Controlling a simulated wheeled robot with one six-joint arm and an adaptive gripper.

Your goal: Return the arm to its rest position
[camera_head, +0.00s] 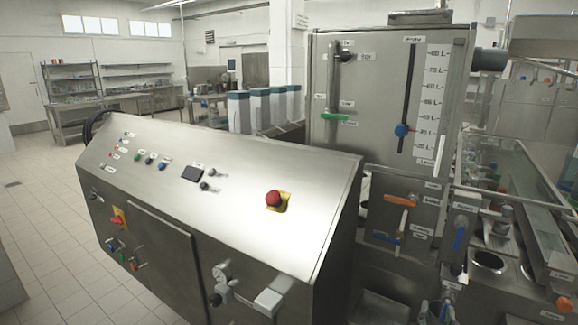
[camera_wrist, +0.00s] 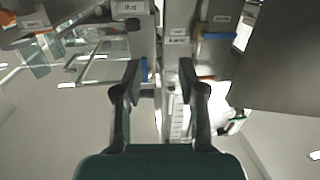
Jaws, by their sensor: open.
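My gripper (camera_wrist: 158,82) shows in the wrist view with its two dark fingers spread apart and nothing between them. Behind the fingers, the wrist view shows labelled metal machine parts, a blue handle and pale surfaces, apparently upside down. In the head view neither my arm nor my gripper can be made out.
A steel control console (camera_head: 150,185) with a red emergency button (camera_head: 274,198) fills the front. Behind it stands a steel tank (camera_head: 375,110) with a level scale and a green lever (camera_head: 335,116). Valves with orange (camera_head: 400,200) and blue handles are at right. Open tiled floor (camera_head: 40,220) lies at left.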

